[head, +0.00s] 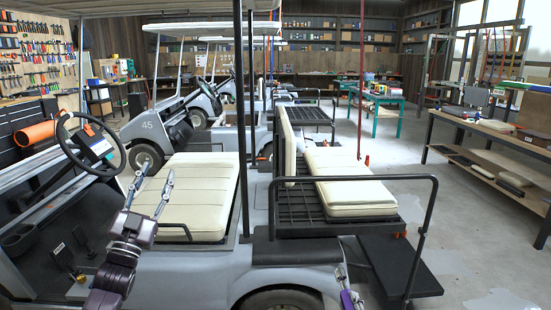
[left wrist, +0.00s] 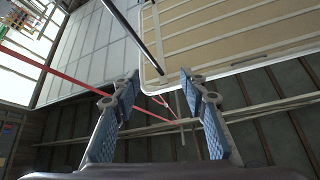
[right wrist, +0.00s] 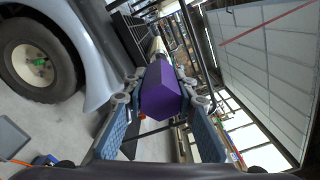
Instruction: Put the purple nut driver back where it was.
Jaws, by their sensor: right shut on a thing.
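The purple nut driver (right wrist: 162,92) is between the fingers of my right gripper (right wrist: 161,98) in the right wrist view, its purple handle end toward the camera. In the head view its purple handle (head: 347,299) shows at the bottom edge, beside the cart's rear wheel, with my right gripper (head: 346,284) around it, partly cut off. My left gripper (head: 154,184) is raised over the cart's front seat area, fingers apart and empty. The left wrist view also shows its spread fingers (left wrist: 160,96) with only roof and ceiling beyond.
The grey cart (head: 200,265) with cream seats (head: 185,185), black posts and a rear rail (head: 432,210) fills the near middle. A wooden workbench (head: 490,150) stands at the right. A tool wall (head: 32,55) is at the far left. Floor (head: 385,150) is clear between cart and bench.

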